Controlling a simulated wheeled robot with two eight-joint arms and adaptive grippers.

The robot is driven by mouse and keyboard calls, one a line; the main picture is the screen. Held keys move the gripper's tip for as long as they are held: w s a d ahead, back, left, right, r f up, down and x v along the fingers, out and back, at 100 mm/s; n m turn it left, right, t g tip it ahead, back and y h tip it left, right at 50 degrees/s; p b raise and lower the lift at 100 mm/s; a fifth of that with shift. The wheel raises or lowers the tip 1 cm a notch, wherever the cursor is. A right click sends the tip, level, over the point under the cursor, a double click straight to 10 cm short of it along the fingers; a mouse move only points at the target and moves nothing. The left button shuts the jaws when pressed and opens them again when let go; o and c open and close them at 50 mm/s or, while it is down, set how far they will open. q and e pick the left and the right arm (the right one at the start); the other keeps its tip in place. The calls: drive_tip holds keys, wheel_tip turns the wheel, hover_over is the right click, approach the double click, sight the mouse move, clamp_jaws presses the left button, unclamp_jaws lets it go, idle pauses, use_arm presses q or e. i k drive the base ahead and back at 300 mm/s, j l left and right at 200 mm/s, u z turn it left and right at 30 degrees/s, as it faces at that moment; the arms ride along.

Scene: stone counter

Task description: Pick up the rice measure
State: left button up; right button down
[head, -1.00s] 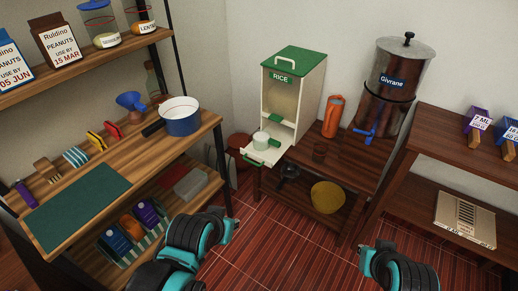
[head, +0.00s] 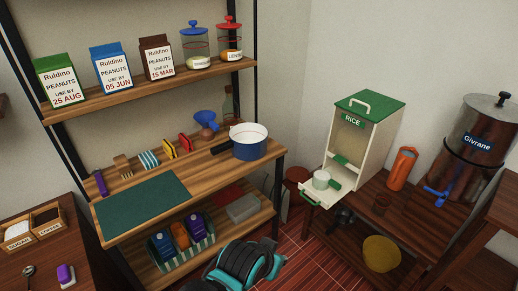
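The rice measure (head: 321,179) looks like a small white cup with a green handle (head: 335,185). In the head view it sits upright in the open lower tray of the cream rice dispenser (head: 365,142), which has a green lid. Part of my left arm shows at the bottom centre, left of and below the dispenser and apart from it. No fingers of my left gripper can be made out. My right arm and gripper are out of the picture. Nothing is seen touching the measure.
The dispenser stands on a low dark wooden table, beside an orange bottle (head: 403,166) and a steel urn (head: 480,145). A yellow bucket (head: 381,253) is below. Left is a wooden shelf unit with a blue pot (head: 249,143). Red floor (head: 312,262) lies between.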

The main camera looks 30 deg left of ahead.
sight(322, 177)
drive_tip(key=i+l+u, duration=0.3)
drive_tip(key=i+l, duration=0.3)
drive_tip(key=i+l+u, duration=0.3)
drive_tip(key=i+l, duration=0.3)
drive_tip(key=l, duration=0.2)
